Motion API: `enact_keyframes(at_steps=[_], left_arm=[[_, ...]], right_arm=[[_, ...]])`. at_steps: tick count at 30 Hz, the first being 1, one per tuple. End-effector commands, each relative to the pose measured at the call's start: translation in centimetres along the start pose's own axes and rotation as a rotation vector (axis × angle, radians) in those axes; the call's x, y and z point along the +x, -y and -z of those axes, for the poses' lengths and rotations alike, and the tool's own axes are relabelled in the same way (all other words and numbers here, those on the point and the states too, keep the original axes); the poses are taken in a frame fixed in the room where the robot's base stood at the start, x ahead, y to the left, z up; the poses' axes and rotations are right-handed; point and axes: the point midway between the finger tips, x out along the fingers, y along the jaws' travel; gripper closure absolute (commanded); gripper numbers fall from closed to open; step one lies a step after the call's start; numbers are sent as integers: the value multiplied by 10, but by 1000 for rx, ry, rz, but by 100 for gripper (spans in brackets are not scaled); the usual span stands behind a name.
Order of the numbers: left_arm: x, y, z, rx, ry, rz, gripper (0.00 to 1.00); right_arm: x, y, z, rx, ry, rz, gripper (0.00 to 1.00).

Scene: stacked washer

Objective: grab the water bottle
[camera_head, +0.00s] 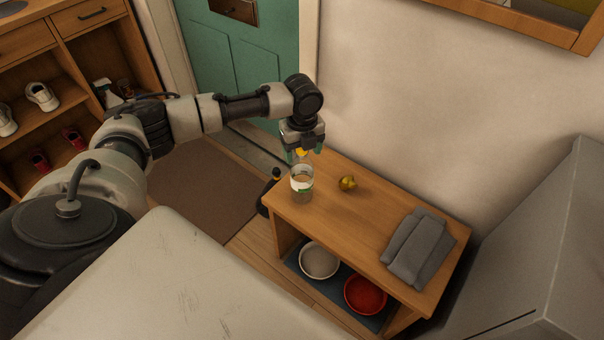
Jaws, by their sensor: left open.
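I cannot tell whether the fingers touch the container. My right gripper is not in view.
The wooden bench (325,213) also bears a small gold object (348,183) and a folded grey cloth (418,246). A white bowl (319,260) and a red bowl (366,295) sit on its lower level. A wall is behind, a grey appliance (545,255) at right.

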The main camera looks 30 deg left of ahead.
Motion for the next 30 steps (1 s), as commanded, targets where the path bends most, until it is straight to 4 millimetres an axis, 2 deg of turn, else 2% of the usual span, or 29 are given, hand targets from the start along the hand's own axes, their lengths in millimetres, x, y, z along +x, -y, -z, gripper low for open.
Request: enact_keyframes(at_steps=[3,10,22,30], left_arm=[[9,0,0,0,0,-1,32],[9,0,0,0,1,0,34],[8,0,0,0,1,0,95],[7,0,0,0,1,1,96]], right_arm=[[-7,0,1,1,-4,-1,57],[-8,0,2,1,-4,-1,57],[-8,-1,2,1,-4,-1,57],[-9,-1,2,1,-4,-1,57]])
